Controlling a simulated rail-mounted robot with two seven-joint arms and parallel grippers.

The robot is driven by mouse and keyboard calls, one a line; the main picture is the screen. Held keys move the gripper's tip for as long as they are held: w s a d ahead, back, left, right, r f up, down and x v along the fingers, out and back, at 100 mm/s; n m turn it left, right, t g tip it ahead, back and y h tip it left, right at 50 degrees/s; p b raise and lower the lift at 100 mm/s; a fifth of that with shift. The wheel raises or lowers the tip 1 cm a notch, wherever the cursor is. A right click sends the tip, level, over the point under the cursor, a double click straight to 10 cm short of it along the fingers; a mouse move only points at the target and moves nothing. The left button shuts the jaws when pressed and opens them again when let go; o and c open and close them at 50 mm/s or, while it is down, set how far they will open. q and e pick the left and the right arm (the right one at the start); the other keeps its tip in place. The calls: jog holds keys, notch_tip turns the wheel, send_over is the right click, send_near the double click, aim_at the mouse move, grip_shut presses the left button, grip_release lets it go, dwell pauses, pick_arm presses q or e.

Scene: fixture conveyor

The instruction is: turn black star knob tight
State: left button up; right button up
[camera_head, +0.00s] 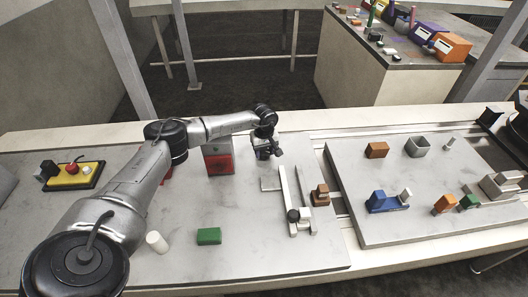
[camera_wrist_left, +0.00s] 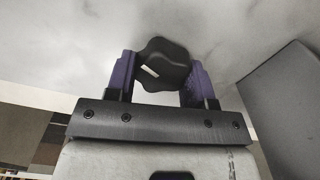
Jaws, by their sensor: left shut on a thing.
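The black star knob (camera_wrist_left: 163,65) shows in the left wrist view, between the purple fingers of my left gripper (camera_wrist_left: 158,80). The gripper is shut on it, with one finger at each side. In the head view my left gripper (camera_head: 267,153) points down over the grey plate, just behind the metal rails of the fixture (camera_head: 288,200); the held knob is hard to make out there. Another dark round knob (camera_head: 293,215) stands at the near end of the fixture. My right gripper is not in view.
A red box (camera_head: 219,160) stands left of my gripper. A green block (camera_head: 209,236) and white cylinder (camera_head: 157,242) lie nearer. A brown block (camera_head: 320,195) is beside the fixture. The right plate (camera_head: 400,228) holds several parts. A yellow button box (camera_head: 72,175) is far left.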

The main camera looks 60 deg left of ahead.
aim_at(264, 150)
pick_arm(q)
jog(key=shift+m, duration=0.7)
jog(key=o, duration=0.9)
notch_tip(264, 150, up, 14)
jog(key=p, duration=0.3)
jog(key=shift+f, duration=0.1)
dwell(0.6)
